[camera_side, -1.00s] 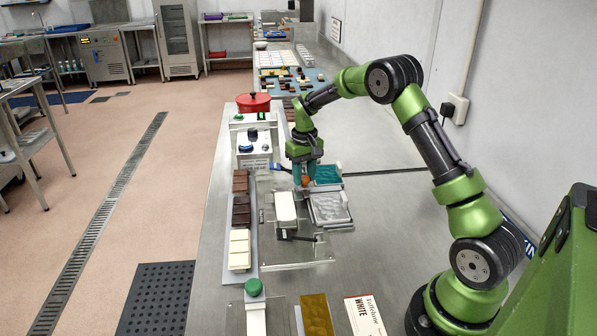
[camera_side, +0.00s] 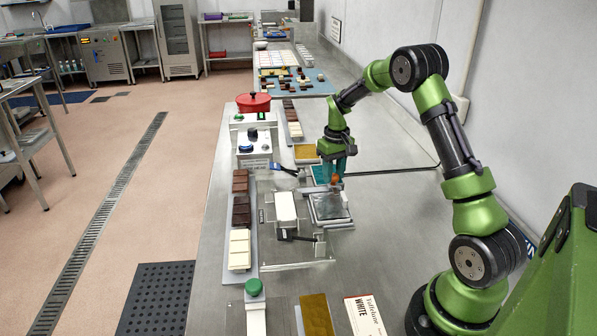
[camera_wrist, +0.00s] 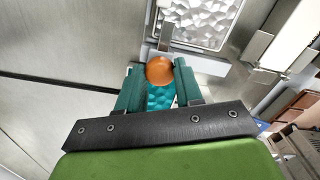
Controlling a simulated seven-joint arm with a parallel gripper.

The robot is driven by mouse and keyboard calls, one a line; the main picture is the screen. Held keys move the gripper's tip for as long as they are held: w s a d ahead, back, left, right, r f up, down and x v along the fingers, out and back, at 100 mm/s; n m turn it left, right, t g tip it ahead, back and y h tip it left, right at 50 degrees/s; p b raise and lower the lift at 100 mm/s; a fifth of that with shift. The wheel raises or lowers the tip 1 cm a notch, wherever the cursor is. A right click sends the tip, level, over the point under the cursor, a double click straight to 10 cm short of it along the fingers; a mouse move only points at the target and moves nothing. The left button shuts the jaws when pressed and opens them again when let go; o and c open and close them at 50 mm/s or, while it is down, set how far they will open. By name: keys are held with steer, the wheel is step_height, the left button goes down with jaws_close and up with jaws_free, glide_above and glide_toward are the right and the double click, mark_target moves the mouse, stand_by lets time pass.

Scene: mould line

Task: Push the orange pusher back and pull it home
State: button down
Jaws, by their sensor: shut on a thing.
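The orange pusher (camera_wrist: 160,70) shows as a round orange knob in the wrist view, between the two teal fingers of my gripper (camera_wrist: 158,84). My gripper is shut on it. In the side view the pusher (camera_side: 336,179) is a small orange spot just under my gripper (camera_side: 337,172), mostly hidden by the fingers. A grey metal bar (camera_wrist: 166,35) runs from the knob toward the silvery patterned mould (camera_wrist: 196,18). In the side view this mould (camera_side: 328,207) lies just in front of the gripper. A teal mould (camera_side: 319,175) lies beside and partly behind the fingers.
A white block (camera_side: 285,206) stands in a clear-based fixture left of the mould. Chocolate bars lie on a long rack (camera_side: 252,258) further left. A control box (camera_side: 254,160) and a gold tray (camera_side: 306,153) stand behind. Bare steel counter (camera_side: 385,205) lies to the right.

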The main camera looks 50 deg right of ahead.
mark_target(335, 175)
steer(key=shift+s+d, duration=0.25)
steer(key=c, duration=1.1)
jaws_free()
steer(key=o, duration=0.4)
steer(key=shift+c, duration=0.2)
steer(key=shift+w+a+r, duration=0.1)
step_height(335, 175, up, 17)
